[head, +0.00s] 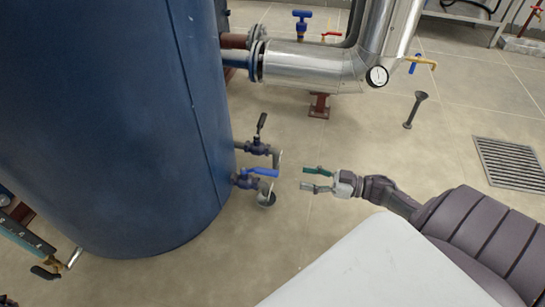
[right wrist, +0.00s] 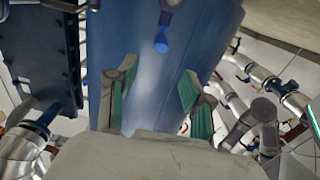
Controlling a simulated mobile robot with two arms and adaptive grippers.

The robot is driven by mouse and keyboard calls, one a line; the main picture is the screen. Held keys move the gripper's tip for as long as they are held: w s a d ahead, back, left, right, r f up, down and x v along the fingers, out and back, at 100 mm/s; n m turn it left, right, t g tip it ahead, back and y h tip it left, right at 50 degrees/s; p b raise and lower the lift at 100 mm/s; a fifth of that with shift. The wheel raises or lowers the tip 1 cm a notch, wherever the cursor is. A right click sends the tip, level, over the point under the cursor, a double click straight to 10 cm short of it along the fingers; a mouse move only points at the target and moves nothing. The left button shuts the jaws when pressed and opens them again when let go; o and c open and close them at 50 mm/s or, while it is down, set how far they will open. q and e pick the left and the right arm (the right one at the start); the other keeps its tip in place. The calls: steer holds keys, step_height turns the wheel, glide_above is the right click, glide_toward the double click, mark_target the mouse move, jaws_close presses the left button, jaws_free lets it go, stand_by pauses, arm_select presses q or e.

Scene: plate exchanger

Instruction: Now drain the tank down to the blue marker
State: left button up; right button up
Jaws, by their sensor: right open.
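The large blue tank (head: 120,110) fills the left of the head view; it also shows in the right wrist view (right wrist: 150,70). Low on its right side are two valves, an upper one with a black lever (head: 262,121) standing up and a lower one with a blue lever (head: 261,172) lying roughly level. Below the lower valve is a small grey outlet or cup (head: 266,198). My right gripper (head: 306,179) is open and empty, a short way right of the blue lever, fingers pointing at it. My left gripper is out of view. I cannot make out a blue marker.
A silver insulated pipe (head: 310,68) with a dial gauge (head: 377,76) runs behind the valves. A blue-handled valve (head: 302,18) and a red-handled valve (head: 331,36) stand at the back. A floor grate (head: 510,163) lies at right. The floor around the gripper is clear.

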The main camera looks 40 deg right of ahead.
mark_target(268, 170)
steer(key=b+x, duration=0.5)
steer(key=x, duration=0.6)
steer(key=shift+w+a+f, duration=0.1)
steer(key=shift+a, duration=0.05)
steer(key=shift+w+a, duration=0.35)
steer(key=shift+w, duration=0.05)
jaws_close()
